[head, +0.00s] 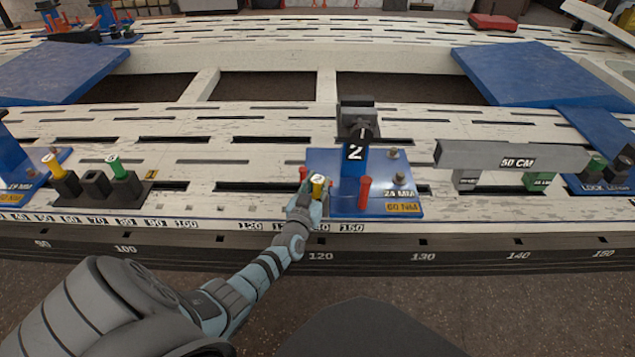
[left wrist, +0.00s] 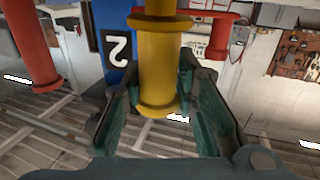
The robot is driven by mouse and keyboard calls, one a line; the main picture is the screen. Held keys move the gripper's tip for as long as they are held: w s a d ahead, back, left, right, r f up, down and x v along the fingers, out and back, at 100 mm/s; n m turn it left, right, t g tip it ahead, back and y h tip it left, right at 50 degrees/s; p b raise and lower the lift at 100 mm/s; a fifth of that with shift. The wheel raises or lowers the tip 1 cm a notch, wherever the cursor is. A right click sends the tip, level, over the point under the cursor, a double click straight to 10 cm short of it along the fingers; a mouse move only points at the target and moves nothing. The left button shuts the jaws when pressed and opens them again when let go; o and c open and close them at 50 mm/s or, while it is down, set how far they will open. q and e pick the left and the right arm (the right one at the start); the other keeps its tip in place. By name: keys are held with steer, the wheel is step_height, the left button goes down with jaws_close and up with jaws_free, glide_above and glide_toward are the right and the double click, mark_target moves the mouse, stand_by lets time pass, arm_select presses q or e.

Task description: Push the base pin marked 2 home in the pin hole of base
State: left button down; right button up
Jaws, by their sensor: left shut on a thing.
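The yellow base pin (head: 318,179) has a pale mark on its head, too small to read surely. My left gripper (head: 310,195) is shut on it at the near left corner of the blue base (head: 345,210). The left wrist view shows the yellow pin (left wrist: 160,65) between the two green fingers (left wrist: 162,115). Its far end and the pin hole are hidden, so I cannot tell how deep it sits. The base carries a blue post marked 2 (head: 355,152). My right gripper is not in view.
Red pins (head: 364,192) stand on the base near the yellow one. A black holder (head: 95,185) at left has a yellow and a green pin. A grey 50 cm bar (head: 510,156) lies to the right. The slotted white bench (head: 240,205) is clear between holder and base.

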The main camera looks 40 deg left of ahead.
arm_select(q)
steer(key=shift+f, duration=0.5)
steer(key=c, duration=1.2)
jaws_free()
steer(key=shift+s+f, duration=0.1)
steer(key=v, duration=1.2)
